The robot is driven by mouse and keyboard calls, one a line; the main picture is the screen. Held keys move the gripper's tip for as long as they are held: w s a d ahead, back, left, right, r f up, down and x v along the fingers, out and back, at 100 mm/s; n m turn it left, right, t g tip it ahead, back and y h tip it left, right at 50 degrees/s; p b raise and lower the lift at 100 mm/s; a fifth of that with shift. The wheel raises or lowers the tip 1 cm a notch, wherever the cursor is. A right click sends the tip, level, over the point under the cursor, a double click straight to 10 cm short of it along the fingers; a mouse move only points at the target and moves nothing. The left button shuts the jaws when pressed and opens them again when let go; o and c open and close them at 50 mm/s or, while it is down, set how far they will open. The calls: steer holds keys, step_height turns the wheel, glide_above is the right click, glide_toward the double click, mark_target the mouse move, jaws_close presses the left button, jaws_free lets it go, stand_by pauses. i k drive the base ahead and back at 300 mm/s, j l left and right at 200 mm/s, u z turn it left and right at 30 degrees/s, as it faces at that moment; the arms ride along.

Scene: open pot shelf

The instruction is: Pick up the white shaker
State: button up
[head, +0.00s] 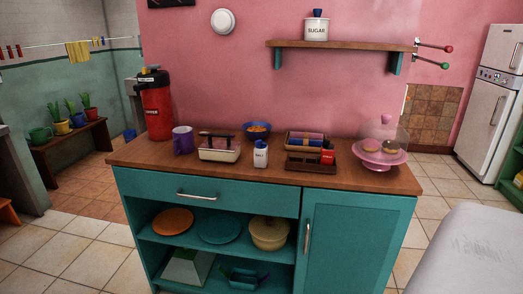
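The white shaker (260,155) stands upright on the wooden top of the teal cabinet (235,183), near the middle and towards the front edge. It has a dark blue top and small dark lettering on its front. Nothing covers it from this side. My gripper is not in view.
Left of the shaker is a lidded basket-like box (219,152), with a purple mug (182,140) and red flask (156,108) beyond. A blue bowl (256,133) stands behind. Right are a brown tray (310,167), a red shaker (328,156) and a pink cake stand (380,158).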

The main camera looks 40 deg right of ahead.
mark_target(260, 155)
steer(key=i+l, duration=0.1)
steer(key=l, duration=0.35)
steer(key=i+l, duration=0.15)
steer(key=l, duration=0.25)
steer(key=i+l, duration=0.1)
steer(key=l, duration=0.35)
steer(key=i+l, duration=0.1)
steer(key=l, duration=0.35)
steer(key=i+l, duration=0.15)
steer(key=l, duration=0.3)
steer(key=i+l, duration=0.1)
steer(key=l, duration=0.3)
steer(key=u, duration=0.05)
